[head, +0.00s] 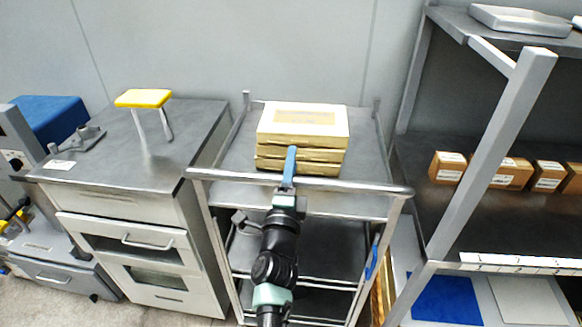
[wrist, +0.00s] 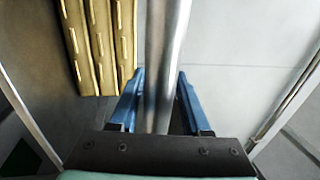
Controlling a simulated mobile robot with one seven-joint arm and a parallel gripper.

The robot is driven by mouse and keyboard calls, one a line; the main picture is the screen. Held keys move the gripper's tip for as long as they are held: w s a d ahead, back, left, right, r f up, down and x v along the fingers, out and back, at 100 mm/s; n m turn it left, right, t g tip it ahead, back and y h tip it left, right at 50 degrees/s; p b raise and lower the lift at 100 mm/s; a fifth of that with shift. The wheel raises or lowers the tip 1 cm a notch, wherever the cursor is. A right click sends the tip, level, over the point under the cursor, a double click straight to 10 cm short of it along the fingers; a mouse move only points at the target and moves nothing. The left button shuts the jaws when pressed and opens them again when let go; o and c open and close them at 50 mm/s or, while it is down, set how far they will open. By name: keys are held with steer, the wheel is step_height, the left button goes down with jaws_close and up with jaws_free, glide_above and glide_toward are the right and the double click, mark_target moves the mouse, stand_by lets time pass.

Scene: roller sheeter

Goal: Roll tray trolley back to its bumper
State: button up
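The tray trolley (head: 225,160) is a grey metal frame with several shelves, standing between a cabinet and a rack. A round push bar (head: 345,187) runs across its front; it also shows in the wrist view (wrist: 166,45). My gripper (head: 290,160) reaches over the bar near its middle. In the wrist view its two blue fingers (wrist: 160,88) stand open on either side of the bar, with a visible gap at the right finger. A stack of cream and gold trays (head: 302,120) lies on the top shelf, beyond my fingers. I cannot make out a bumper behind the trolley.
A drawer cabinet (head: 130,225) with a yellow-topped stand (head: 143,98) is close on the left. A metal rack (head: 490,150) with several cardboard boxes (head: 505,172) is close on the right. The grey wall (head: 230,45) is behind. A blue part (head: 372,258) sits on the trolley's right side.

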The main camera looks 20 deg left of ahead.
steer(key=shift+o, duration=0.7)
steer(key=shift+w+f, duration=0.1)
steer(key=shift+f, duration=0.1)
steer(key=shift+s, duration=0.25)
steer(key=v, duration=1.2)
steer(key=shift+s, duration=0.3)
steer(key=shift+d, duration=0.15)
